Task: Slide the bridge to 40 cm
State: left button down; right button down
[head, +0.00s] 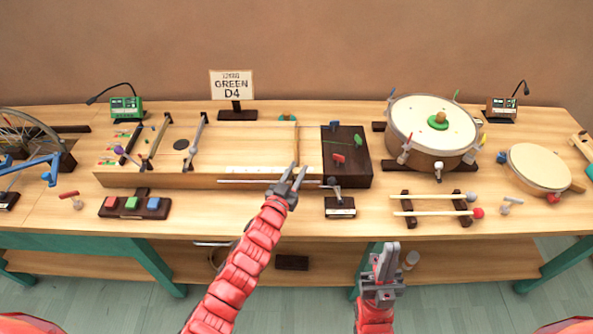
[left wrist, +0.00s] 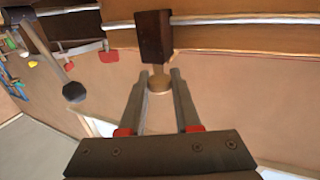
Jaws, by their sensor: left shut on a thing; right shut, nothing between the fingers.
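The long wooden string box (head: 220,181) lies on the bench, with a pale scale strip (head: 250,169) and a silver rail (head: 245,182) along its front. A thin upright bridge piece (head: 296,146) crosses its top right of the middle. My left gripper (head: 298,167) is at the box's front edge by the rail. In the left wrist view its fingers are around a round wooden knob (left wrist: 158,83) under a dark block (left wrist: 153,37) on the rail. The scale reading is too small to tell. My right gripper (head: 387,250) is shut and empty in front of the bench.
A dark block with red and green pegs (head: 358,165) sits right of the left gripper, with a small labelled stand (head: 340,206) before it. Mallets (head: 430,197) and a drum (head: 430,112) are further right. Coloured buttons (head: 132,203) are at left. A sign (head: 232,84) reads GREEN D4.

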dwell(0.8)
pick_arm(q)
jog(key=shift+a, duration=0.2)
jog(key=a+p, duration=0.3)
jog(key=a, duration=0.3)
jog(key=shift+a+r, duration=0.15)
jog(key=shift+r, duration=0.05)
jog(key=a+p, duration=0.1)
jog(key=a, duration=0.7)
jog(key=shift+a+f, duration=0.15)
jog(key=shift+a, duration=0.05)
jog(key=c, duration=0.6)
grip_release()
